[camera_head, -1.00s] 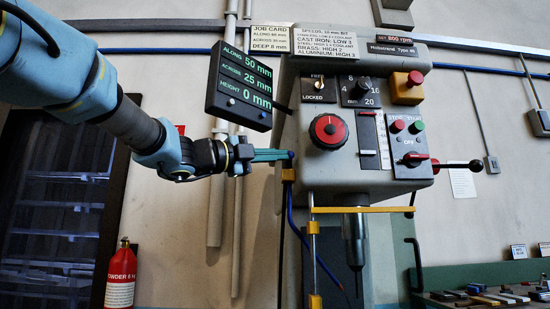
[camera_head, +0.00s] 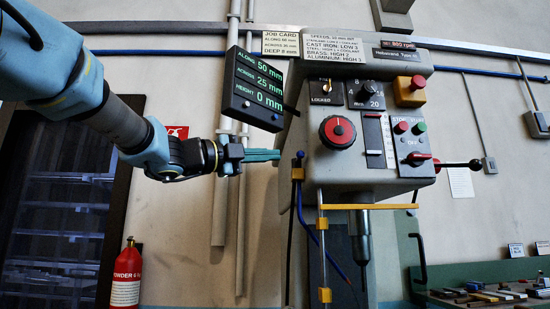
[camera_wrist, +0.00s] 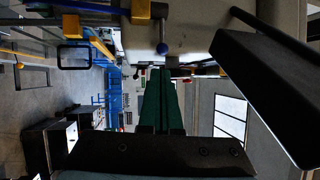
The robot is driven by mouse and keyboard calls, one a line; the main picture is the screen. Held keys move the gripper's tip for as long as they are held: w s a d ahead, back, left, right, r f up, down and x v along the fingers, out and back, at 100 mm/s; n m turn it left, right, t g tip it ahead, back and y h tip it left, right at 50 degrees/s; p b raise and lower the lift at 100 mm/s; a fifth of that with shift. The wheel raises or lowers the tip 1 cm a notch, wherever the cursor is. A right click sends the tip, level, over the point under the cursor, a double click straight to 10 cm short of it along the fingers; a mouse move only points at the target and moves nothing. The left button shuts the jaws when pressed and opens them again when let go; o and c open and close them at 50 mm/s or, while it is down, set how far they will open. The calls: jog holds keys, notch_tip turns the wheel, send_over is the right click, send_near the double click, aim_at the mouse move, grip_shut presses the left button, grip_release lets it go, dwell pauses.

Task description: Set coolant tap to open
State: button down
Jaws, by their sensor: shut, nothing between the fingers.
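The coolant tap (camera_head: 297,174) is a small yellow fitting on the left side of the drill head, with a blue hose below it. Its short lever ends in a blue ball (camera_head: 300,154) that sits above the yellow body in the head view. In the wrist view the yellow fitting (camera_wrist: 140,11) is at the top edge and the blue ball (camera_wrist: 162,49) hangs just above my fingertips. My gripper (camera_head: 279,155) has long green fingers, shut and empty. Its tips are just left of the ball, with a small gap. In the wrist view the fingers (camera_wrist: 161,72) point past the ball.
A tilted readout box (camera_head: 254,88) hangs above my gripper; it looms at right in the wrist view (camera_wrist: 262,95). The drill head (camera_head: 335,165) carries a red dial and switches. A yellow guard bar (camera_head: 368,207) is below. Free wall lies beneath my gripper.

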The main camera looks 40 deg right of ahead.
jog(key=s+b+v, duration=0.1)
jog(key=v, duration=0.6)
jog(key=shift+w+a+b, duration=0.2)
jog(key=shift+a+b, duration=0.15)
jog(key=shift+a, duration=0.1)
jog(key=w+a+f+n+t+y+p, duration=0.1)
jog(key=w+a+f+n+t, duration=0.15)
jog(key=w+n+t, duration=0.35)
jog(key=w+a+f+n+t+y+p, duration=0.1)
jog(key=w+a+f+n+t, duration=0.2)
jog(key=w, duration=0.4)
jog(key=w+a+f+n+t+y+p, duration=0.1)
jog(key=w+f+n+t+y, duration=0.1)
jog(key=w+f+n+t, duration=0.35)
jog(key=w+a+f+n+t+y+p, duration=0.1)
jog(key=w+a+f+n+t+y, duration=0.1)
jog(key=w+a+f+n+y, duration=0.35)
jog(key=s+a+f+n+g+y+p, duration=0.3)
jog(key=a+f+n+y, duration=0.75)
jog(key=a+f, duration=1.15)
jog(key=s+a+f+n+g+p, duration=0.1)
jog(key=s+a+f+n+g, duration=0.2)
jog(key=s, duration=0.4)
jog(key=s+a+f+n+g+p, duration=0.1)
jog(key=s+a+f+n+g, duration=0.2)
jog(key=s+f, duration=0.3)
jog(key=shift+s+a+f+n+g, duration=0.35)
jog(key=shift+s+a+g, duration=0.2)
jog(key=shift+g, duration=0.3)
